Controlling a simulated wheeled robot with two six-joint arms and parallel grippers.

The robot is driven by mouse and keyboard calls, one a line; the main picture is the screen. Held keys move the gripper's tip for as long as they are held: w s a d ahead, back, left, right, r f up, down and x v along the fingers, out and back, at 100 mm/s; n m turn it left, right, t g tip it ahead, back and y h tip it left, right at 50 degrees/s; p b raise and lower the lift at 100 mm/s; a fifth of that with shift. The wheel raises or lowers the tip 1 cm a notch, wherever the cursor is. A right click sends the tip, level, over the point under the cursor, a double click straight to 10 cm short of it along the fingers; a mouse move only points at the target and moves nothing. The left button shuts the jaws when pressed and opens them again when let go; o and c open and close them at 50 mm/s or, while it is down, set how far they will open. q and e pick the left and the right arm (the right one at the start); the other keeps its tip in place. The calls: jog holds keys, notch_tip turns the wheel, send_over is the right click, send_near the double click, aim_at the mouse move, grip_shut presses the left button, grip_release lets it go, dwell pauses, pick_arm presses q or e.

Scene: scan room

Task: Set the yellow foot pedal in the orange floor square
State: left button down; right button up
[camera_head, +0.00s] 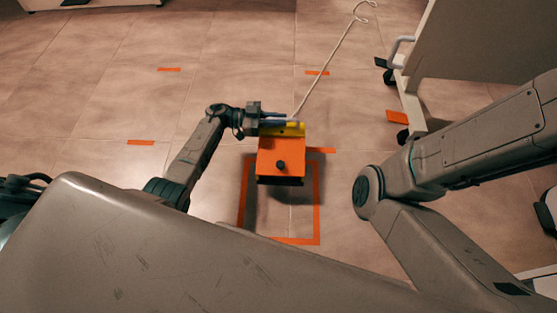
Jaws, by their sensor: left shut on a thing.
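The foot pedal (280,155) has an orange face with a black knob and a yellow strip (290,130) along its far edge. My left gripper (274,122) is shut on the pedal at that yellow far end, and the fingertips are partly hidden. A pale cord runs from the pedal away to the upper right. The pedal covers the far part of the orange floor square (317,215) in the camera_head view, with a dark shadow on the tiles inside the square. It looks held above the floor. My right arm shows, but its gripper is out of frame.
A white wheeled cart (470,40) stands at the upper right, with an orange piece (397,117) on the floor by its wheel. Short orange tape strips (141,142) mark other floor spots. The tiles left of the square are clear.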

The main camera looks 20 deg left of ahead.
aim_at(285, 170)
pick_arm(q)
jog(key=s+d+b, duration=0.1)
jog(key=s+d, duration=0.1)
jog(key=s, duration=0.2)
jog(key=s+d+f+b, duration=0.1)
jog(key=s+d, duration=0.1)
jog(key=s, duration=0.2)
jog(key=s+d+b, duration=0.2)
jog(key=s, duration=0.2)
jog(key=shift+s+d+f, duration=0.15)
jog(key=shift+s+d, duration=0.05)
jog(key=shift+d, duration=0.1)
jog(key=shift+s+d, duration=0.25)
jog(key=shift+s, duration=0.2)
notch_tip(285, 170, down, 3)
jog(key=b, duration=0.4)
jog(key=shift+f, duration=0.2)
jog(key=c, duration=1.5)
grip_release()
jog(key=shift+f, duration=0.1)
jog(key=shift+o, duration=0.2)
